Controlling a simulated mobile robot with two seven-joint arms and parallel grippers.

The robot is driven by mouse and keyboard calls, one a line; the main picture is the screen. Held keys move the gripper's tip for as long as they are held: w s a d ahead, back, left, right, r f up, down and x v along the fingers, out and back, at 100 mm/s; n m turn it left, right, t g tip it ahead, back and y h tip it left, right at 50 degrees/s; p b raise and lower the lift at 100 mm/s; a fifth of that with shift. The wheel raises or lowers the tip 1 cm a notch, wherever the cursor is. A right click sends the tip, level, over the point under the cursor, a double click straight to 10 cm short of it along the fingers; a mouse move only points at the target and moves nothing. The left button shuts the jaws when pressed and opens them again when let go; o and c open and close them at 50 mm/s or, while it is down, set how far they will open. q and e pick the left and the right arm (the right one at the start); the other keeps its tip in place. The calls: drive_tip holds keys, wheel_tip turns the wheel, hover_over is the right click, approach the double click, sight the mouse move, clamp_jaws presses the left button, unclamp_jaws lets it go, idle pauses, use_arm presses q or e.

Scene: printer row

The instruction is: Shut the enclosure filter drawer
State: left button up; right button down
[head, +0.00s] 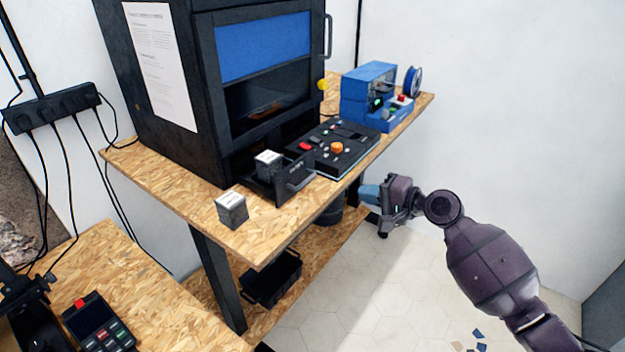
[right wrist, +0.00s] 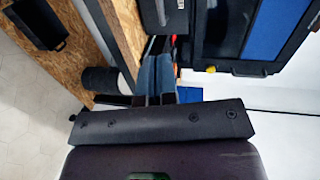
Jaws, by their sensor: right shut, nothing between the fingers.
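The black enclosure (head: 172,88) stands on the wooden bench (head: 150,175). Its filter drawer (head: 296,180) at the bottom front is pulled out, with a dark front panel and handle. A grey cube with a white top (head: 268,163) sits in the drawer. A similar cube (head: 231,210) stands on the bench near its front edge. My right gripper (head: 369,195) is shut and empty, beyond the bench edge, right of the drawer and apart from it. In the right wrist view its blue fingers (right wrist: 156,72) point toward a dark panel, probably the drawer front (right wrist: 166,14). My left gripper is out of view.
A black control box (head: 345,152) with an orange knob lies right of the drawer. A blue machine (head: 370,95) with a spool stands farther right. A black bin (head: 272,278) rests on the lower shelf. The floor beside the bench is mostly clear.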

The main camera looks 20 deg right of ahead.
use_arm(q)
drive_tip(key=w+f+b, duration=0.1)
drive_tip(key=b, duration=0.1)
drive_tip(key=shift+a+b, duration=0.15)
drive_tip(key=shift+b, duration=0.15)
use_arm(e)
drive_tip(key=x, duration=1.3)
drive_tip(key=shift+s+a+f, duration=0.15)
drive_tip(key=shift+a, duration=0.05)
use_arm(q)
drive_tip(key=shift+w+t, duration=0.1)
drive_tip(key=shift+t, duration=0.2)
use_arm(e)
drive_tip(key=shift+w+a, duration=0.2)
drive_tip(key=shift+w, duration=0.1)
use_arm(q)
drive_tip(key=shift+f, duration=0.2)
use_arm(e)
drive_tip(key=shift+w, duration=0.15)
